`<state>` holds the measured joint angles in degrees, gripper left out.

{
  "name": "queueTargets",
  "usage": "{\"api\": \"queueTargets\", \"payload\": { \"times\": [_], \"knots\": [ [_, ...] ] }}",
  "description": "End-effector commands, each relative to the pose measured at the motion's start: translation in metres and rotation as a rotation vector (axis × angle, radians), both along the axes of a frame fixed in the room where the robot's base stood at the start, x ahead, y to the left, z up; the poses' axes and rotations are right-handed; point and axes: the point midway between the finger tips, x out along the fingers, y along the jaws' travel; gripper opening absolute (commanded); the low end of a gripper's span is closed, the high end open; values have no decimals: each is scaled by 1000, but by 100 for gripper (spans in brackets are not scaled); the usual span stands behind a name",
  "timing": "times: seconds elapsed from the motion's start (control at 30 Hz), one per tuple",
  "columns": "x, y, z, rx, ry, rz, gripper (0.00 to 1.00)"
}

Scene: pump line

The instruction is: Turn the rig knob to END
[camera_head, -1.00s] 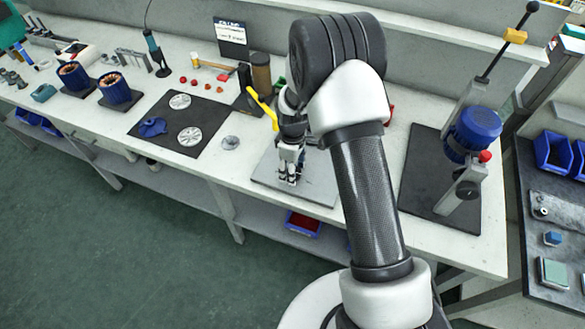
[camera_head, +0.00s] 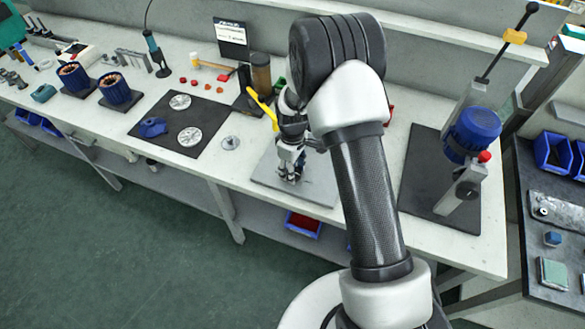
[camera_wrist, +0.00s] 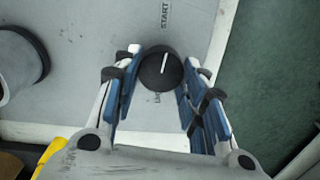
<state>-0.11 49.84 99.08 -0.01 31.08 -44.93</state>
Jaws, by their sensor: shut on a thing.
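The rig knob (camera_wrist: 159,68) is a round black knob with a white pointer line, on a grey plate. In the wrist view its pointer aims up, close to the START label (camera_wrist: 165,14). The END label (camera_wrist: 157,98) is below the knob and partly covered. My gripper (camera_wrist: 161,78) has its blue-padded fingers on either side of the knob and is shut on it. In the head view my gripper (camera_head: 290,174) is low over the grey rig plate (camera_head: 318,188), and the knob is hidden there.
A grey cylinder with a dark rim (camera_wrist: 22,60) stands on the plate in the wrist view. A yellow lever (camera_head: 263,106) is close beside my arm. A dark mat with discs (camera_head: 160,105) lies left; a blue-motor press (camera_head: 472,132) stands right.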

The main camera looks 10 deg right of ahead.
Motion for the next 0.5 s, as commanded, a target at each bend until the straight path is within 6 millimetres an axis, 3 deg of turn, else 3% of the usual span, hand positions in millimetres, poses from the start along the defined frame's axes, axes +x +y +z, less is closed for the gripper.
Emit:
{"api": "queueTargets", "payload": {
  "times": [0.5],
  "knots": [
    [1,-2,0,-1,1,-471,15]
  ]
}}
